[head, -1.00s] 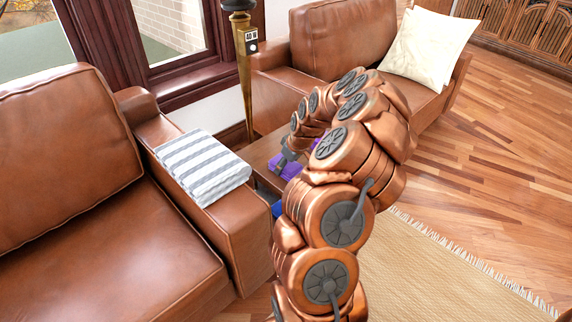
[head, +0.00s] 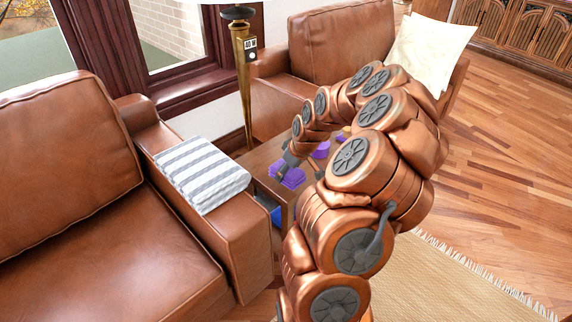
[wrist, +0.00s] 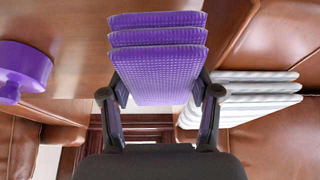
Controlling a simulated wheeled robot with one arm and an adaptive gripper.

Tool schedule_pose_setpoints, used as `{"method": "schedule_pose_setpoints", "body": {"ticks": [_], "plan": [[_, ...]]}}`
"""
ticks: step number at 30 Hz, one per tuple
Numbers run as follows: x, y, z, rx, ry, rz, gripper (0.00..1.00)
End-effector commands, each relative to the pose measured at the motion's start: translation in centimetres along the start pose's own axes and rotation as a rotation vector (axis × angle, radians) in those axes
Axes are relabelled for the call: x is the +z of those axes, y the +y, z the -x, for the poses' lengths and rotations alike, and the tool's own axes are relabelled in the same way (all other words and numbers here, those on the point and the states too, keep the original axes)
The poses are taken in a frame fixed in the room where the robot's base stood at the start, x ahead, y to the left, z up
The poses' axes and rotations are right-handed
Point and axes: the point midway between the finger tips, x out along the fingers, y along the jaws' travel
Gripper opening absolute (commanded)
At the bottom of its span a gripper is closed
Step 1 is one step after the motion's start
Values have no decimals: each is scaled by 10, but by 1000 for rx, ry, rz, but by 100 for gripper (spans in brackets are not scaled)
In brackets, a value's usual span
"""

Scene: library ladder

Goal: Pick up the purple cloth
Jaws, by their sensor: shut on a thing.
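The purple cloth (head: 288,177) is a folded, textured stack at the small wooden side table between the two leather seats. In the wrist view the cloth (wrist: 157,72) sits between the two fingers of my gripper (wrist: 160,95), its layers facing the camera. My gripper also shows in the head view (head: 284,166), over the cloth's left end and partly hidden by its small size there. It is shut on the cloth. I cannot tell whether the cloth is clear of the tabletop.
A purple round object (wrist: 22,68) stands on the side table (head: 262,157) beside the cloth. A striped folded cloth (head: 202,173) lies on the left sofa's armrest (head: 235,215). A brass lamp pole (head: 243,80) rises behind the table. Open floor lies to the right.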

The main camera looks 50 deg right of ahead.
Motion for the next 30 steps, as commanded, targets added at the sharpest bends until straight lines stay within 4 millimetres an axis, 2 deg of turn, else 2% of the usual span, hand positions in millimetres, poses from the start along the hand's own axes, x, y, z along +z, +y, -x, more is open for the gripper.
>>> {"method": "schedule_pose_setpoints", "body": {"ticks": [15, 22, 30], "plan": [[62, -54, 34, -1, -3, -1, 27], [76, -66, 42, -1, -2, -1, 27], [80, -70, 44, -1, -3, -1, 27]]}}
